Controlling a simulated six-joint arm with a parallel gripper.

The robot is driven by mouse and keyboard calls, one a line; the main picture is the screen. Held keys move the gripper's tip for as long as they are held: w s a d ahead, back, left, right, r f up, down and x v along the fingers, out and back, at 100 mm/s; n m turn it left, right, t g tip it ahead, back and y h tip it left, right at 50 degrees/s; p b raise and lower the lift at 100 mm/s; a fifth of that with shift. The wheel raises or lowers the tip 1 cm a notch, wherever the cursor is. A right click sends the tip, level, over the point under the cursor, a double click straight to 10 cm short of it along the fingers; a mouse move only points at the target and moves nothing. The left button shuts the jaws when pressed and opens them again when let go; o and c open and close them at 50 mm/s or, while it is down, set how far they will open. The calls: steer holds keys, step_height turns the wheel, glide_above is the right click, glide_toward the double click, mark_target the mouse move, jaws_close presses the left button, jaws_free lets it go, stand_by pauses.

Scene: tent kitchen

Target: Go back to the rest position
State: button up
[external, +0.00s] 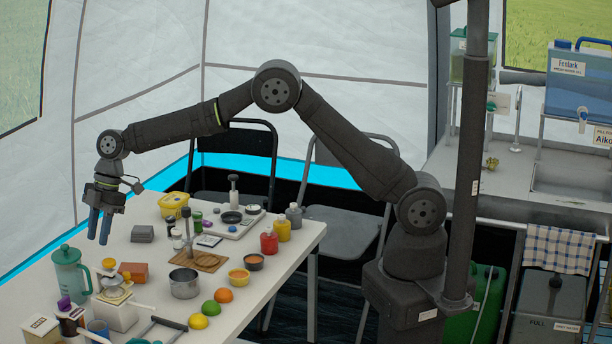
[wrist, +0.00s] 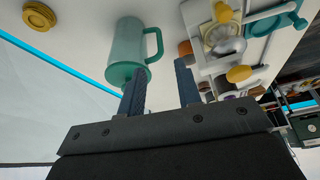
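My gripper (external: 98,240) hangs at the end of my outstretched arm on the left in the external view, fingers pointing down above the far left part of the table. In the wrist view my gripper (wrist: 160,70) shows two dark blue fingers apart, with nothing held between them. A teal lidded jug (external: 70,272) stands on the table below and a little left of the fingers in the external view. The same jug (wrist: 130,50) shows just beyond the left finger in the wrist view; the fingertips look clear of it.
The white table (external: 145,255) is crowded: a steel pot (external: 184,283), an orange-brown block (external: 133,272), a grey block (external: 142,233), a yellow tub (external: 174,205), bottles and fruit. Folding chairs stand behind it. A dark pole (external: 470,150) rises near my base. Air above the table is free.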

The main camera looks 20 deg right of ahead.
steer(key=x, duration=1.1)
steer(key=shift+f, duration=0.4)
steer(key=shift+s+r, duration=0.1)
steer(key=v, duration=0.7)
steer(key=shift+r, duration=0.4)
steer(key=shift+d, duration=0.1)
